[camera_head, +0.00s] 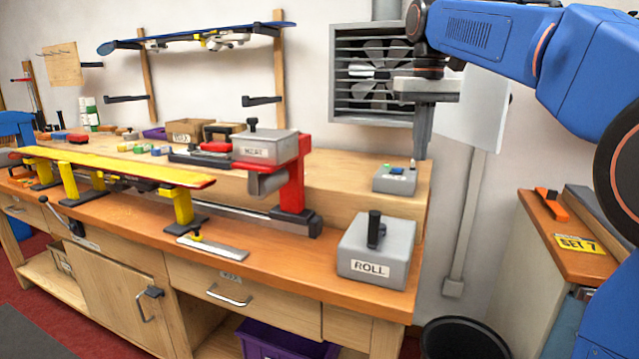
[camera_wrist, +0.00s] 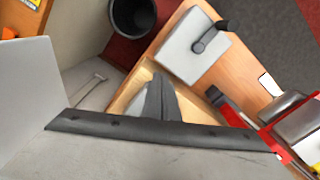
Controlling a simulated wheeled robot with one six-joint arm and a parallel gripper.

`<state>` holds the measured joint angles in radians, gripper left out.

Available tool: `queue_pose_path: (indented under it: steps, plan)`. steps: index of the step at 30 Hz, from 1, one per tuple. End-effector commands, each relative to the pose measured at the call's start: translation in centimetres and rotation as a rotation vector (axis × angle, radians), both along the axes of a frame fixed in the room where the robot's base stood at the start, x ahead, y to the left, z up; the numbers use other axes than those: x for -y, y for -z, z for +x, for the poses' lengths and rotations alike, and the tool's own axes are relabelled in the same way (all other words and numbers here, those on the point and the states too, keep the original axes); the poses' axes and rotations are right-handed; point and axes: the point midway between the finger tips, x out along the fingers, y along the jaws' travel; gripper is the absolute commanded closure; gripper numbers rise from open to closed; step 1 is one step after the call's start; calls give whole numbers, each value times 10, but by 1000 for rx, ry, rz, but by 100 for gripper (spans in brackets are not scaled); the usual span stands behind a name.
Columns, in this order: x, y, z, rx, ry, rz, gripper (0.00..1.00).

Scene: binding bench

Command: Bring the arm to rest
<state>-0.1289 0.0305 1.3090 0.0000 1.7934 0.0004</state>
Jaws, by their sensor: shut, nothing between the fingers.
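My gripper (camera_head: 421,155) hangs from the blue arm at the upper right of the head view, pointing down. It is shut with nothing in it. It is in the air above the right end of the workbench (camera_head: 380,228), apart from everything as far as I can see. A small grey button box (camera_head: 394,183) shows just below and left of its tips. In the wrist view the dark fingers (camera_wrist: 158,82) lie together, with the grey ROLL box (camera_wrist: 180,52) above and to their right.
The ROLL box (camera_head: 372,262) stands at the bench's front right corner. A red stand (camera_head: 293,180) carries a grey block left of it. A wall fan (camera_head: 372,72) is behind my gripper. A black bin (camera_head: 465,341) and a side cabinet (camera_head: 545,222) are at the right.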

Motion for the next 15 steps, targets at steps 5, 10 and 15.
queue_pose_path:
  steps: [5, 10, 15]
  plan:
    - [4, 6, -11, 13, 5, 2, 100]
    - [9, 14, -25, 32, 11, 4, 100]
    - [15, 25, -45, 59, 19, 7, 100]
